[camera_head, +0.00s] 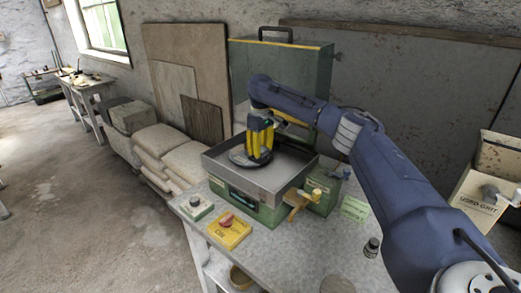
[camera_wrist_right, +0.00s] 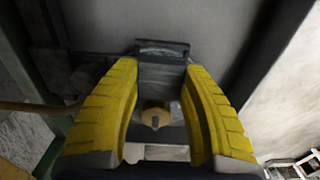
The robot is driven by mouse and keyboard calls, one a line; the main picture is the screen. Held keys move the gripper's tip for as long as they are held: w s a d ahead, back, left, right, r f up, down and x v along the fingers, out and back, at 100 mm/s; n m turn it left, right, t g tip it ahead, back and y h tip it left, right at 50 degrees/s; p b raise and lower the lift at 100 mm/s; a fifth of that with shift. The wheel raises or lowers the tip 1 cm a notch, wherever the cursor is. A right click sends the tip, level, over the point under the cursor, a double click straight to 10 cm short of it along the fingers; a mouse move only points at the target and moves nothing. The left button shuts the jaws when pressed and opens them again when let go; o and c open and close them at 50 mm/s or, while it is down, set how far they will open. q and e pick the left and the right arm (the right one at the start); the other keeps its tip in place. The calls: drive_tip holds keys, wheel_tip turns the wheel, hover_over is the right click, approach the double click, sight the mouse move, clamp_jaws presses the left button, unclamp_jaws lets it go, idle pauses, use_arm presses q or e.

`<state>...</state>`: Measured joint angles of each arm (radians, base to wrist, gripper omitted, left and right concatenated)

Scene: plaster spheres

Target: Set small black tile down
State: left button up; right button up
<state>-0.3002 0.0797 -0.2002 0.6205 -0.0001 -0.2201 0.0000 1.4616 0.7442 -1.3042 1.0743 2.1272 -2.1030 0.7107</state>
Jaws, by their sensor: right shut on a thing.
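My right gripper (camera_head: 259,155) points down into a shallow grey metal tray (camera_head: 222,171). In the wrist view its yellow fingers (camera_wrist_right: 162,68) are closed on a small dark tile (camera_wrist_right: 163,74) with a raised top edge. In the head view the fingers hide most or all of that tile. A dark round shape (camera_head: 239,158) shows at the fingertips, over the tray floor; I cannot tell whether it touches. My left gripper is out of view.
The tray sits on a green box (camera_head: 240,203) on a grey table (camera_head: 290,248). A yellow box (camera_head: 229,232), a small green box (camera_head: 194,207), a green card (camera_head: 354,209) and a dark jar (camera_head: 372,246) stand nearby. A tall green case (camera_head: 290,68) rises behind.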

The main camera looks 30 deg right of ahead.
drive_tip(key=shift+f, duration=0.8)
drive_tip(key=o, duration=1.3)
drive_tip(key=shift+r, duration=1.95)
